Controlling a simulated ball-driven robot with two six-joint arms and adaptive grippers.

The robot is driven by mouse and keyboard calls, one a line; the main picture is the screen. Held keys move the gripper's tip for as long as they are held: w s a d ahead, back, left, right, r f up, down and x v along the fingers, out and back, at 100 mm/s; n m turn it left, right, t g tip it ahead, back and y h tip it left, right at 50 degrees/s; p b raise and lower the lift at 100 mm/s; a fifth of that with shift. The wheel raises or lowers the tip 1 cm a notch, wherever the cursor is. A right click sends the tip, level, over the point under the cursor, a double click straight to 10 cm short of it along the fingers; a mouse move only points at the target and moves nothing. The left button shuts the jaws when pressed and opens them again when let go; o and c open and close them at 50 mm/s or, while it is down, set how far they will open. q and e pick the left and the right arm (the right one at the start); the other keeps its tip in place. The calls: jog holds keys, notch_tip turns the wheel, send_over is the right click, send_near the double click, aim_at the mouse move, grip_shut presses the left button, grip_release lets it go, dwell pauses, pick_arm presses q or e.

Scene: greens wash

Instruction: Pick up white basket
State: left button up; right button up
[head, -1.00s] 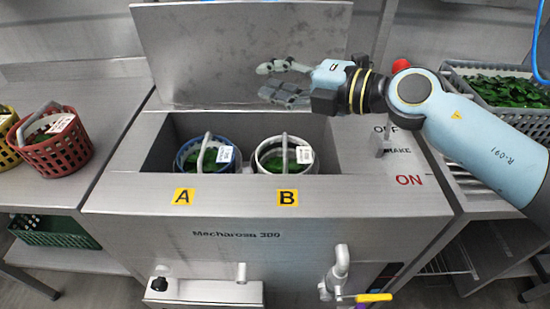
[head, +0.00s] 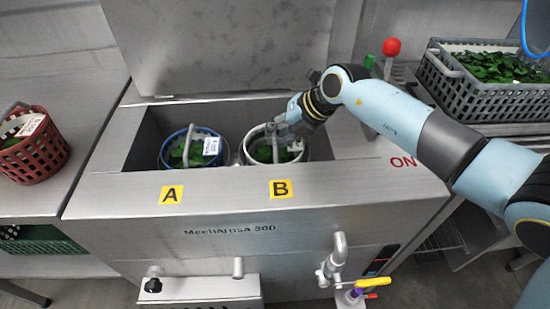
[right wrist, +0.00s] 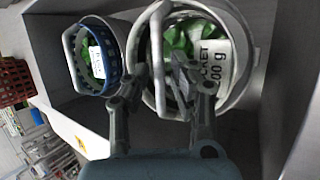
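The white basket (head: 247,152) stands in the sink of the wash machine above label B, with greens and a white tag inside. Its handle arches up over it; in the right wrist view the white basket (right wrist: 245,45) has its pale handle (right wrist: 157,50) between the finger lines. My right gripper (head: 274,128) is down at the basket's top, partly covering handle and rim. In the right wrist view the right gripper's fingers (right wrist: 160,78) are apart around the handle; contact is not clear. My left gripper is out of view.
A blue basket (head: 165,157) with greens stands just left, above label A, close to the white one. Sink walls (head: 300,178) surround both. A red basket (head: 35,160) sits on the left counter; a grey crate (head: 460,97) of greens is at right. A red-knobbed lever (head: 391,47) stands behind my arm.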

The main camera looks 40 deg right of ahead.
jog(key=shift+x, duration=1.15)
jog(key=shift+c, duration=0.2)
grip_shut()
jog(key=shift+r, duration=0.1)
